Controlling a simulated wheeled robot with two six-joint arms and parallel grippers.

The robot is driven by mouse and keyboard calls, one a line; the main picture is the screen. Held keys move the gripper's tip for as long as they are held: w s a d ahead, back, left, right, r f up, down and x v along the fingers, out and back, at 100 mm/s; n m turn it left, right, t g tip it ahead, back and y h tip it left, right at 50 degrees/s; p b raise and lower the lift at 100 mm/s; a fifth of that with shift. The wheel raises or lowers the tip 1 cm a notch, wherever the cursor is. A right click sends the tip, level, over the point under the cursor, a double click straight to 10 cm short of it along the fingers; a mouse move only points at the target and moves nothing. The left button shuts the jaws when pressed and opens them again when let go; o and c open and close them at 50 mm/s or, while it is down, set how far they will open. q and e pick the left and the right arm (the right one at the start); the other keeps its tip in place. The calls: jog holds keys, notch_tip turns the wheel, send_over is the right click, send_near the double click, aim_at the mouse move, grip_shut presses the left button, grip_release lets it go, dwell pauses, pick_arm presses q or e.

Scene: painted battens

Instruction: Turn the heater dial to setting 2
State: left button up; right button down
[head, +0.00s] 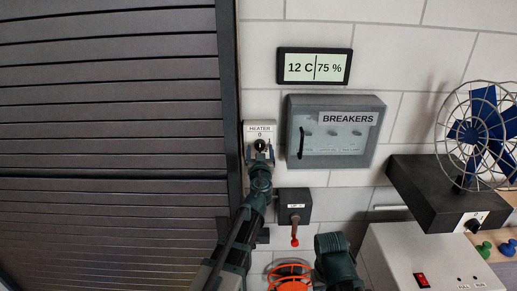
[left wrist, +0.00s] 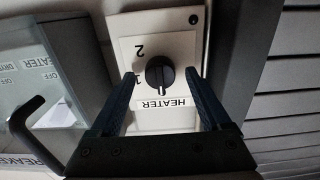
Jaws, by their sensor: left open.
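The heater plate (head: 259,129) is white and mounted on the tiled wall beside the slatted shutter. It also shows upside down in the left wrist view (left wrist: 185,42), with the marks 1 and 2 and a HEATER label. The black round dial (left wrist: 160,73) has a pale mark on the edge facing the HEATER label, which seems to be the 0 side. My left gripper (left wrist: 160,79) is open, with one fingertip on each side of the dial and visible gaps. In the head view my left gripper (head: 261,154) covers the plate's lower part.
The grey breaker box (head: 334,130) with a black handle is close right of the heater plate. The dark shutter (head: 110,110) is close left. Below right are a red-handled lever box (head: 294,207) and a caged fan (head: 478,132) on a black base.

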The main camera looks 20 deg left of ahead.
pick_arm(q)
jog(key=shift+w+a, duration=0.1)
jog(key=shift+w, duration=0.25)
grip_shut()
